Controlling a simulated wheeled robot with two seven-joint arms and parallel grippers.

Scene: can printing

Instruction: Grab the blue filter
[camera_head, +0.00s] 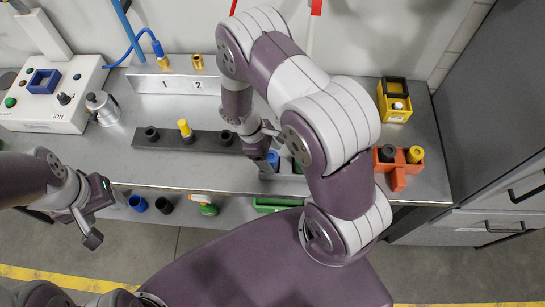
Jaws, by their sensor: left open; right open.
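A small blue cylinder (273,157), which looks like the blue filter, stands on the metal table near the middle. My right gripper (265,157) is open and right at it, pointing down. The gripper and forearm partly hide it, and I cannot tell whether the fingers touch it. My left gripper (90,226) is open and empty, out in front of the table's front edge at the left. Another blue piece, a hollow cup (138,203), sits on the lower shelf at the left.
A black holder bar (170,140) with a yellow piece (185,128) lies left of my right gripper. An orange tray (398,170) with black and yellow pieces stands at the right. A yellow box (395,101) is behind it. A control box (45,105) stands at the left.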

